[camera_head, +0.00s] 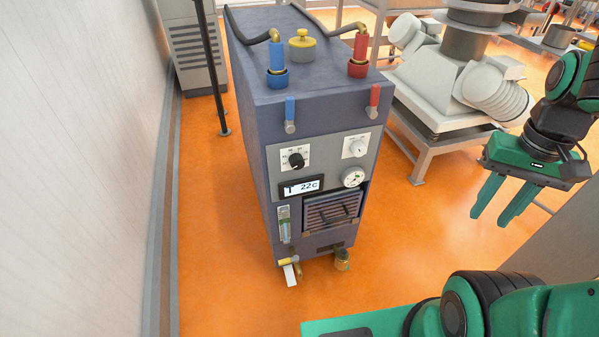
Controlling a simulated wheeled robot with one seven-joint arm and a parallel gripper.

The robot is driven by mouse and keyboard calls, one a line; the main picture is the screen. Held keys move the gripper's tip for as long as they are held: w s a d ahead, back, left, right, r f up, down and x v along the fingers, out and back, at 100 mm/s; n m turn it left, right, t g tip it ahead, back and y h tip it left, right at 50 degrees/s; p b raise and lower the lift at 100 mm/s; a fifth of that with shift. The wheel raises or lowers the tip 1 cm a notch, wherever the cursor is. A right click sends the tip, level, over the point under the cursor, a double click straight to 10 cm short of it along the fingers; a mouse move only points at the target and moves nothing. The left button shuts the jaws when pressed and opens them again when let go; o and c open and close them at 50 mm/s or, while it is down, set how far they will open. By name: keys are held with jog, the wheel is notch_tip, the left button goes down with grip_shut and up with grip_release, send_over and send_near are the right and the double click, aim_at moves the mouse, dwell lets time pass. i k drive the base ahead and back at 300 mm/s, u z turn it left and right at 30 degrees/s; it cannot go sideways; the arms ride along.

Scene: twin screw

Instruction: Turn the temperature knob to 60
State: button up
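A dark blue-grey machine cabinet (255,130) stands on the orange floor left of centre. On its front a black knob (296,160) sits on a white dial plate at the left; its scale marks are too small to read. A white knob (357,148) sits on another white plate at the right. Below the black knob a display (302,187) reads 22c. Which knob is labelled for temperature cannot be read. My gripper (497,220) is green, at the right, its two fingers apart and empty, pointing down. It is well to the right of the cabinet, touching nothing.
Blue (290,110) and red (374,97) valve handles stick out above the knobs. A round gauge (352,177) sits below the white knob. Pale machinery on a stand (450,140) is behind, at right. A white wall (75,160) runs along the left.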

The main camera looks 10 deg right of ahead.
aim_at(297, 161)
jog(key=z, duration=0.05)
jog(key=k, duration=0.5)
jog(key=z, duration=0.7)
